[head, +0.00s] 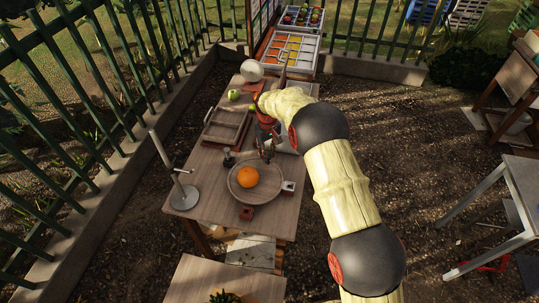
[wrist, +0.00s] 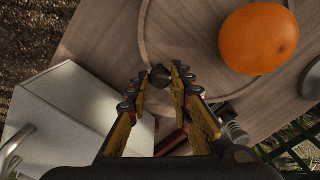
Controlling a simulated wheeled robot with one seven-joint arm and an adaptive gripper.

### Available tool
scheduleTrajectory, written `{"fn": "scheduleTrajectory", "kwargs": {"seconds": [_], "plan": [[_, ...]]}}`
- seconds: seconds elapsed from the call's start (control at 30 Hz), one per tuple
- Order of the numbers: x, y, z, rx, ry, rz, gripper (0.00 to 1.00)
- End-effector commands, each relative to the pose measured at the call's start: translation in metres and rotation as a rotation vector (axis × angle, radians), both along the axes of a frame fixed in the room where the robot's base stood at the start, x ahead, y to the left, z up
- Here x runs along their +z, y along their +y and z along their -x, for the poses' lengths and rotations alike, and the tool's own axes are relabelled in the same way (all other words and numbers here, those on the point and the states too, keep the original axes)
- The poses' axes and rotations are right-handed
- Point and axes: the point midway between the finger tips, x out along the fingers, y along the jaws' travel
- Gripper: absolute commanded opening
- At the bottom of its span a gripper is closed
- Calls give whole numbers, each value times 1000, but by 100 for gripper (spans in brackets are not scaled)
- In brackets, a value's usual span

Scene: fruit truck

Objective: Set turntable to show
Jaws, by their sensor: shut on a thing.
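The turntable (head: 271,195) is a round wooden disc with a raised rim on the wooden table. An orange (head: 247,177) rests on it, a little left of its middle; the orange also shows large in the wrist view (wrist: 259,39). My gripper (head: 266,152) reaches down at the far edge of the turntable. In the wrist view my gripper (wrist: 160,80) is shut on a small dark knob (wrist: 160,75) at the turntable's rim (wrist: 143,35). My fingers cover part of the knob, and its base is hard to see.
A metal stand (head: 184,195) with an upright post is at the table's left edge. Small blocks (head: 246,212) sit around the turntable. A wooden tray (head: 222,138), a green apple (head: 234,95) and a pale round object (head: 252,70) lie farther back. A white box (wrist: 75,125) is beside my gripper.

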Motion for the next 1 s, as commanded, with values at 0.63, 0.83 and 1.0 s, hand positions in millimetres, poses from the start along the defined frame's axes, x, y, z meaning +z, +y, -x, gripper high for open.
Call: {"fn": "scheduleTrajectory", "kwargs": {"seconds": [0.63, 0.83, 1.0], "plan": [[1, 3, -2, 26, -2, 0, 0], [1, 2, -2, 26, -1, -1, 32], [0, 2, -1, 25, -1, -1, 40]]}}
